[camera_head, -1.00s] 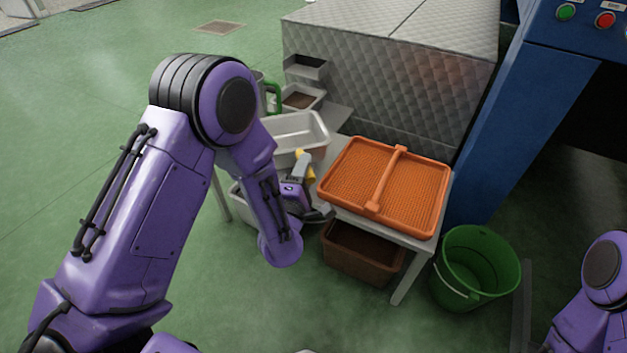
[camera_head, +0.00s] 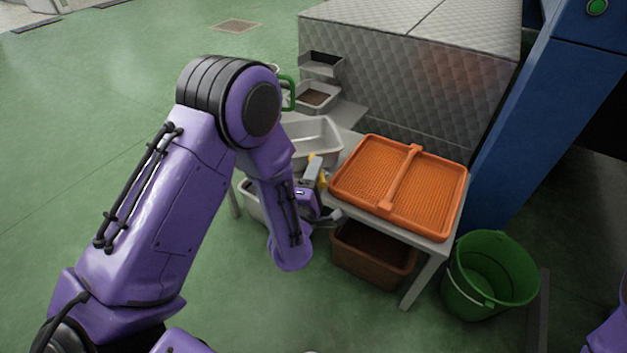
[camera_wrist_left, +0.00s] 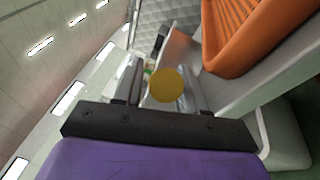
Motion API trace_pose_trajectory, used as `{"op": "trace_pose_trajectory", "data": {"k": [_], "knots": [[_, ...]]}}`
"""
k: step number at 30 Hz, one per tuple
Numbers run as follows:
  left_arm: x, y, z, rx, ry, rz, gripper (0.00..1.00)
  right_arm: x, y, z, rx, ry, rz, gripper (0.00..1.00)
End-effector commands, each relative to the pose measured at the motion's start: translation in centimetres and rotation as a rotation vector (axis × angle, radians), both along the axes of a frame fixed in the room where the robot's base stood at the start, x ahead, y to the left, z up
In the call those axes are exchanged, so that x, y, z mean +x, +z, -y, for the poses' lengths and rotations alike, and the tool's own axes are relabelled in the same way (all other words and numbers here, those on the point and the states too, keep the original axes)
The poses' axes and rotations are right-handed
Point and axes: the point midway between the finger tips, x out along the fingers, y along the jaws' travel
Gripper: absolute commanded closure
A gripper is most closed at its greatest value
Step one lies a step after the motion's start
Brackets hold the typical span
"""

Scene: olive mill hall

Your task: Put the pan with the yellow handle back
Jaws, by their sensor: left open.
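My left gripper (camera_head: 315,172) is open at the near left edge of the table. A yellow handle (camera_head: 322,183) shows beside its fingers. In the left wrist view the yellow handle (camera_wrist_left: 165,86) appears end-on as a round knob, between the two open fingers. I cannot tell whether they touch it. A light grey metal pan (camera_head: 322,136) stands just behind the gripper; whether the handle belongs to it is unclear, because the gripper and my forearm hide the join. My right gripper is outside the views; only a bit of that arm shows at lower right.
An orange ribbed tray (camera_head: 449,197) lies on the table right of the gripper. Below are a brown crate (camera_head: 372,262) and a pale bin (camera_head: 250,200). A green bucket (camera_head: 465,300) stands right. Behind are a green handle (camera_head: 291,92), small trays (camera_head: 318,97) and a quilted grey block (camera_head: 400,85).

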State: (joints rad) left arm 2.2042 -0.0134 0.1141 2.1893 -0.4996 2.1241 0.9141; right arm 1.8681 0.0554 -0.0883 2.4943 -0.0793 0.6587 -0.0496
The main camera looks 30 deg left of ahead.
Motion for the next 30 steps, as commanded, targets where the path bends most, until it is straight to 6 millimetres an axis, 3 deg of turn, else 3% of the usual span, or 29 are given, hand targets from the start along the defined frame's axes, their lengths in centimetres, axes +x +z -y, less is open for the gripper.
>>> {"op": "trace_pose_trajectory", "data": {"k": [2,9,15,20,30], "knots": [[-0.8,0.1,0.2,0.002,-0.003,-0.003,0.59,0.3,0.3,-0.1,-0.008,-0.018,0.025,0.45],[-6.8,-0.7,1.3,0.005,-0.007,-0.007,0.59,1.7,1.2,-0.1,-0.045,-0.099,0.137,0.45],[-10.7,-1.3,1.9,0.002,-0.005,-0.005,0.59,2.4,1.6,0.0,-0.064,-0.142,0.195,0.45],[-11.7,-1.5,2.0,0.0,-0.001,0.0,0.59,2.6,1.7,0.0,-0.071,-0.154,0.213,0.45],[-11.8,-2.3,1.8,0.062,0.005,-0.055,0.59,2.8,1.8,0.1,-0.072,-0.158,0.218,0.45]]}}
